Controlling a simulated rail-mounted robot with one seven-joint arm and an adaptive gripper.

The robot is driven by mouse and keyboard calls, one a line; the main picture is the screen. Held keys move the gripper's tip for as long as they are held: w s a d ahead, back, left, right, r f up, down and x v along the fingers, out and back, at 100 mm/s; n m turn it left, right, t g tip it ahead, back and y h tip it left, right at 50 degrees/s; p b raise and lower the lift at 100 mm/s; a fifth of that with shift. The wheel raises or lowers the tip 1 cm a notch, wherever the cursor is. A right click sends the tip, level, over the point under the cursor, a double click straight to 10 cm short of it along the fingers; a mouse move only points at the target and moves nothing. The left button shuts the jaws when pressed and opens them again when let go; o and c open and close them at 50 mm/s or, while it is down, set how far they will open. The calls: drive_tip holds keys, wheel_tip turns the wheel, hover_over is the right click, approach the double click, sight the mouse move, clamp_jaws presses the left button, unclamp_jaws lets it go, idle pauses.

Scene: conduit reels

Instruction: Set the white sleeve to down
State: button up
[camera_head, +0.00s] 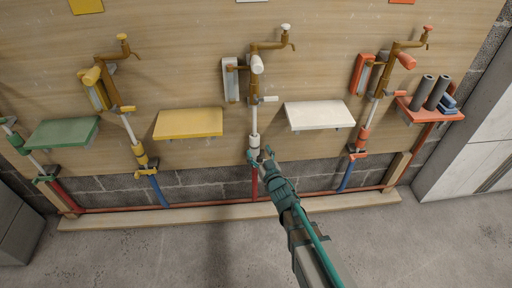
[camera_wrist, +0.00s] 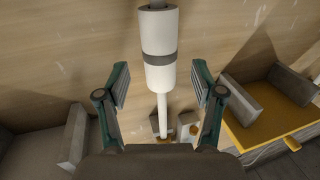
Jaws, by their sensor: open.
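The white sleeve (camera_head: 254,142) sits low on a thin white vertical rod (camera_head: 255,117) of the middle pipe assembly. In the wrist view the sleeve (camera_wrist: 158,65) is a white cylinder with a grey band, at top centre. My gripper (camera_head: 263,156) reaches up to the sleeve's lower part from the lower right. In the wrist view my gripper (camera_wrist: 161,80) is open, with one finger on each side of the sleeve and a visible gap at both sides. In the head view the fingers partly cover the sleeve's lower end.
A white shelf (camera_head: 320,115) is to the right of the rod, a yellow shelf (camera_head: 188,123) to the left. A small white lever (camera_head: 268,99) and a white handle (camera_head: 257,64) are above. Similar yellow (camera_head: 139,153) and red (camera_head: 362,138) sleeves flank it.

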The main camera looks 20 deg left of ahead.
drive_tip(key=v, duration=0.6)
drive_tip(key=shift+s+d, duration=0.2)
drive_tip(key=shift+s, duration=0.1)
